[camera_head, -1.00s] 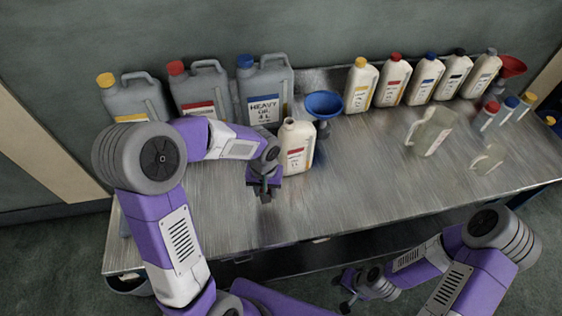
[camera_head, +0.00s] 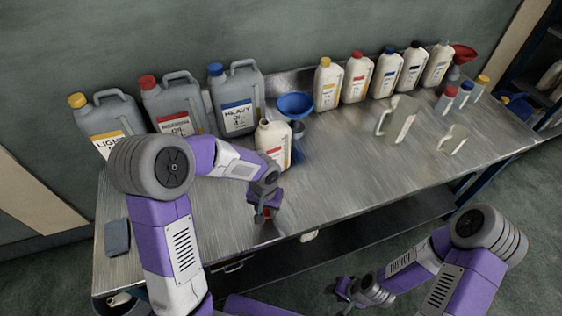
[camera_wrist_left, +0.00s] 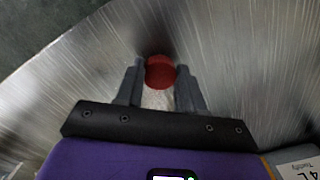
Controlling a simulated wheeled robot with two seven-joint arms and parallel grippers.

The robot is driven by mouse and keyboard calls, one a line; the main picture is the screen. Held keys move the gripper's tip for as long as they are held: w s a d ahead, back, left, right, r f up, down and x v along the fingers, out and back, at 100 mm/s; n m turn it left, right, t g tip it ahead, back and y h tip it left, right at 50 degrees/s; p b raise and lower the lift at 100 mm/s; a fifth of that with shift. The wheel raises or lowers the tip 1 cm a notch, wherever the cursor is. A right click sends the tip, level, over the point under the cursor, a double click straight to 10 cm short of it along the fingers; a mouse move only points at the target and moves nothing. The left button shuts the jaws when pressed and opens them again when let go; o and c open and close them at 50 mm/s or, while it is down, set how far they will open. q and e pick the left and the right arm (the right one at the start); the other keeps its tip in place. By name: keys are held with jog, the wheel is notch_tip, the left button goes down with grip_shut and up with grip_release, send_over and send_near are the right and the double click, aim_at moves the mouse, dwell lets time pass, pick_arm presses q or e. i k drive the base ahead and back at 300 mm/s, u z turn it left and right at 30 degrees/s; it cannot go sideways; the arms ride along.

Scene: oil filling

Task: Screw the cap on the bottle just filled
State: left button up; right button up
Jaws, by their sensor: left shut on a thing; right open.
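A cream bottle with a red label and an open, uncapped neck (camera_head: 274,143) stands upright on the metal table, beside and behind my left gripper. My left gripper (camera_head: 264,212) points down near the table's front edge and is shut on a red cap (camera_head: 265,216). In the left wrist view the red cap (camera_wrist_left: 160,72) sits between the two fingertips, above or on the bare metal; I cannot tell if it touches the table. My right gripper (camera_head: 343,289) is open and empty, in front of the table, low in the view.
Large grey oil cans (camera_head: 237,100) line the back left. A blue funnel (camera_head: 295,106) stands behind the open bottle. Several capped bottles (camera_head: 357,76) stand along the back. Clear jugs (camera_head: 397,118) and small capped containers are on the right. The table's front middle is clear.

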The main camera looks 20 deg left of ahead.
aim_at(274, 138)
jog(key=z, duration=0.5)
jog(key=k, duration=1.15)
jog(key=z, duration=0.25)
jog(key=i, duration=0.4)
jog(key=u, duration=0.8)
jog(key=i, duration=0.45)
jog(key=u, duration=0.4)
